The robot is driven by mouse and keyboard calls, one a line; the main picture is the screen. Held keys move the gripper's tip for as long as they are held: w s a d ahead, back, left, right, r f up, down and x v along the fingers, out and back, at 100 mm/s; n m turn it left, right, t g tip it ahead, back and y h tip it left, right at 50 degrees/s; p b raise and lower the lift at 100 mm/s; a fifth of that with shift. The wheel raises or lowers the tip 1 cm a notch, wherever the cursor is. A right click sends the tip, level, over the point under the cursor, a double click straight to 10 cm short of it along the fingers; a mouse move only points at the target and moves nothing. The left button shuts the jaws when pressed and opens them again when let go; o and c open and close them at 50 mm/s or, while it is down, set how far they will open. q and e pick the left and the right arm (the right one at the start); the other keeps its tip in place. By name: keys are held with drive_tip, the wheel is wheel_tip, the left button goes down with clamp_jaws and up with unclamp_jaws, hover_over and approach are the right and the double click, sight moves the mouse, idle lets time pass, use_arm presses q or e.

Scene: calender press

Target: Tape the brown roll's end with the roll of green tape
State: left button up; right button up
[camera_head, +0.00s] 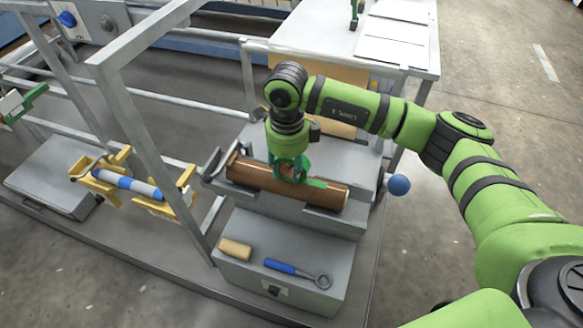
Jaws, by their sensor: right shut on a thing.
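The brown roll (245,172) lies across the grey press block, slanting down to the right. My right gripper (290,175) reaches down from above to the middle of the roll. It is shut on the roll of green tape (290,164), which is partly hidden by the fingers. Green also shows on the brown roll's surface just right of the fingers; I cannot tell whether it is a laid strip or part of the held tape.
A grey box in front holds a tan block (235,249) and a blue-handled wrench (290,270). A blue and white roller (128,184) sits in yellow brackets at left. A grey frame post (150,140) stands left of the brown roll. A blue ball knob (399,185) sticks out at right.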

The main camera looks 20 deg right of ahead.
drive_tip(key=shift+a, duration=0.1)
idle(0.3)
drive_tip(key=shift+w+a+b, duration=0.35)
drive_tip(key=shift+a+b, duration=0.05)
drive_tip(key=shift+b, duration=0.05)
drive_tip(key=shift+a+f, duration=0.1)
drive_tip(key=shift+w+a+b, duration=0.3)
drive_tip(key=shift+w+a, duration=0.05)
drive_tip(key=shift+w+a, duration=0.15)
idle(0.5)
drive_tip(key=shift+w+a+b, duration=0.2)
drive_tip(key=shift+a+b, duration=0.1)
drive_tip(key=shift+b, duration=0.15)
drive_tip(key=shift+a, duration=0.1)
drive_tip(key=shift+w+a+b, duration=0.35)
drive_tip(key=shift+a, duration=0.05)
drive_tip(key=shift+w+a, duration=0.1)
idle(0.3)
